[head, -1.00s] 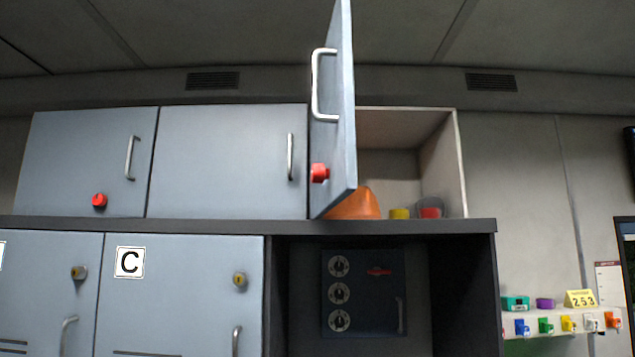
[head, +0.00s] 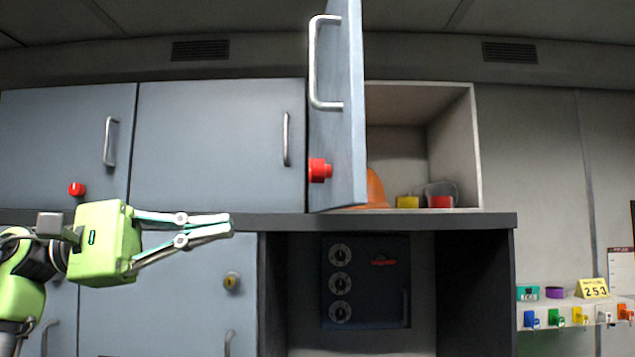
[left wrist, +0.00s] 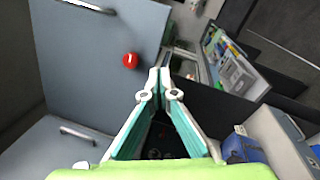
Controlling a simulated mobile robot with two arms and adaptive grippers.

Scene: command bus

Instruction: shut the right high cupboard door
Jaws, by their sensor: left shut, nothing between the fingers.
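The right high cupboard door (head: 338,110) stands wide open, swung out toward me, with its bar handle (head: 317,62) and a red knob (head: 319,170) on its face. The open compartment (head: 455,150) shows to its right. My left gripper (head: 232,224) is shut and empty, left of the open door and level with the ledge under the high cupboards, apart from the door in the head view. In the left wrist view the fingertips (left wrist: 160,72) are together, and a blue-grey door with a red knob (left wrist: 130,60) is at the upper left. My right gripper is not in view.
Inside the compartment are an orange object (head: 376,188), a yellow item (head: 408,202) and a red item (head: 441,201). The two high doors (head: 218,140) to the left are shut. A dark ledge (head: 400,221) runs below. A small shelf with coloured hooks (head: 575,303) is at the right.

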